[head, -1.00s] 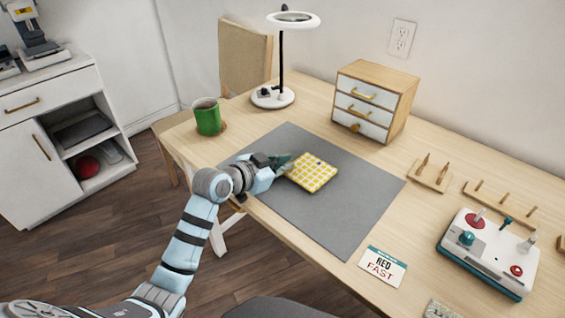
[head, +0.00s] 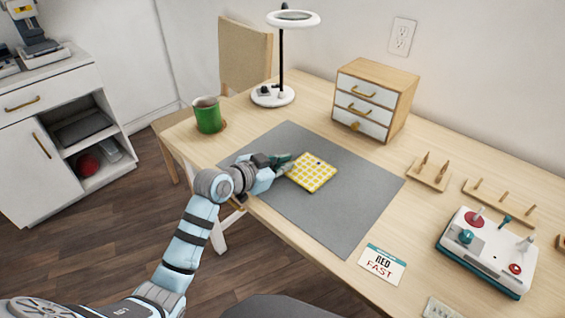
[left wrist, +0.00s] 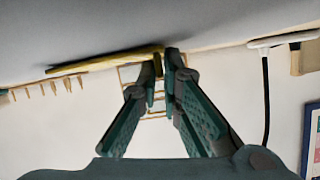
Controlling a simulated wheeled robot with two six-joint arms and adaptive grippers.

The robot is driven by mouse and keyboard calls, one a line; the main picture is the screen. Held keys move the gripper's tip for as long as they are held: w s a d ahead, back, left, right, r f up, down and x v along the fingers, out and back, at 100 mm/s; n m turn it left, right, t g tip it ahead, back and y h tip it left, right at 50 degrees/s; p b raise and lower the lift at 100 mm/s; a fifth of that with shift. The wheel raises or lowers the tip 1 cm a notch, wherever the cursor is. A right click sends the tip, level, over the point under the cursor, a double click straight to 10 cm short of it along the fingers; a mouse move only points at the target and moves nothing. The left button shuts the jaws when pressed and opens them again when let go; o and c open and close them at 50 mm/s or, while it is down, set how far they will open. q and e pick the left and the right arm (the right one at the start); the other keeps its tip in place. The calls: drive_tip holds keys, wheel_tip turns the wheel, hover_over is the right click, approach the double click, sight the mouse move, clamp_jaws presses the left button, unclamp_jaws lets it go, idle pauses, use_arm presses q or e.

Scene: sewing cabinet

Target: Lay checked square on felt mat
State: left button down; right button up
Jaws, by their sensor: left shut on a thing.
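The yellow-and-white checked square (head: 312,173) is over the middle of the grey felt mat (head: 330,226). It is nearly flat and lies within the mat's outline. My left gripper (head: 286,164) is shut on its left edge. In the left wrist view, the square (left wrist: 104,63) shows almost edge-on, running left from the fingertips (left wrist: 164,66), close to the grey mat surface (left wrist: 190,22). I cannot tell whether its whole underside touches the mat. My right gripper is not in view.
A green mug (head: 207,115) and a magnifier lamp (head: 272,95) stand behind the mat. A small drawer cabinet (head: 372,100) is at the back. A red-and-white card (head: 382,264), wooden peg racks (head: 428,175) and a white control box (head: 487,250) are to the right. Most of the mat is bare.

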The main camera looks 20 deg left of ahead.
use_arm(q)
drive_tip(key=c, duration=1.7)
unclamp_jaws()
drive_tip(key=v, duration=1.2)
